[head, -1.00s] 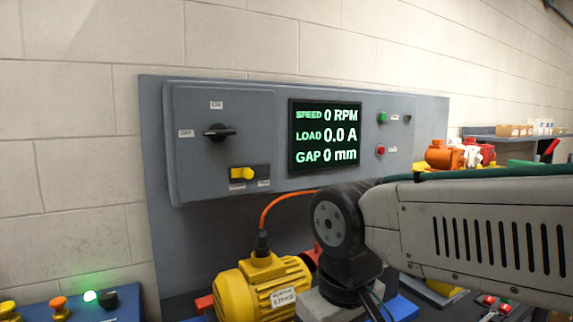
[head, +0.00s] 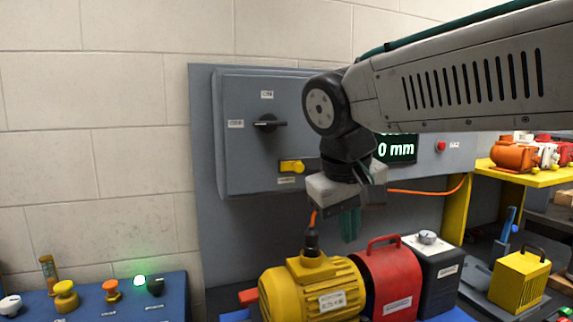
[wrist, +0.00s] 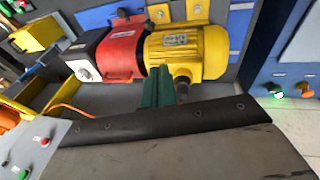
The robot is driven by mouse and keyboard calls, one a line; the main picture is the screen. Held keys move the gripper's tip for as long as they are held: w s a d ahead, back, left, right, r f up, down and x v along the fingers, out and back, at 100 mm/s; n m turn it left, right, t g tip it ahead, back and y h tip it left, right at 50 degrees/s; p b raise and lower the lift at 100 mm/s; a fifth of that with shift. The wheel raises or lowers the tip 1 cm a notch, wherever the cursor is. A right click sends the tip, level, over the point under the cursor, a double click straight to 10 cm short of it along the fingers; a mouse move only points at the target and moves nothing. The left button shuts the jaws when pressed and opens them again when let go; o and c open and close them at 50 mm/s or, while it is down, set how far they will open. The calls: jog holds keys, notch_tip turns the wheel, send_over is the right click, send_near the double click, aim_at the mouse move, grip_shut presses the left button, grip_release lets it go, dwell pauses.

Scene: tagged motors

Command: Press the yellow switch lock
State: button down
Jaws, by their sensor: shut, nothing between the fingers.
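The yellow switch lock (head: 291,167) is a small yellow block on the front of the grey control box, below the black rotary switch (head: 268,123). It lies left of my gripper in the head view. My gripper (head: 350,226) points down in front of the panel, right of and below the lock, apart from it. Its green fingers are together and empty. The wrist view looks down past the fingers (wrist: 158,88) toward the yellow motor (wrist: 190,52); the lock does not show there.
The yellow motor (head: 312,288), a red housing (head: 388,278) and a dark box (head: 437,275) stand below my gripper. An orange cable rises from the motor. A blue console (head: 100,300) with knobs and a green light is at left. My arm covers most of the display.

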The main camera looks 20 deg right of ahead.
aim_at(286, 164)
jog(key=w+a+r+t+h, duration=0.1)
jog(key=w+a+r, duration=0.4)
jog(key=w, duration=0.3)
jog(key=w+a+r+t+h, duration=0.1)
jog(key=w+a+r+t, duration=0.1)
jog(key=w+a+r, duration=0.4)
notch_tip(286, 164, up, 2)
jog(key=w, duration=0.2)
jog(key=shift+w+r+h, duration=0.2)
jog(key=shift+w+h, duration=0.2)
jog(key=shift+a, duration=0.1)
jog(key=w+d+f, duration=0.1)
jog(key=d+f, duration=0.1)
jog(key=w+d+f, duration=0.2)
jog(key=d+f, duration=0.1)
jog(key=w+d+f, duration=0.2)
jog(key=shift+d+f, duration=0.2)
jog(key=shift+w+d+r, duration=0.1)
jog(key=shift+d, duration=0.35)
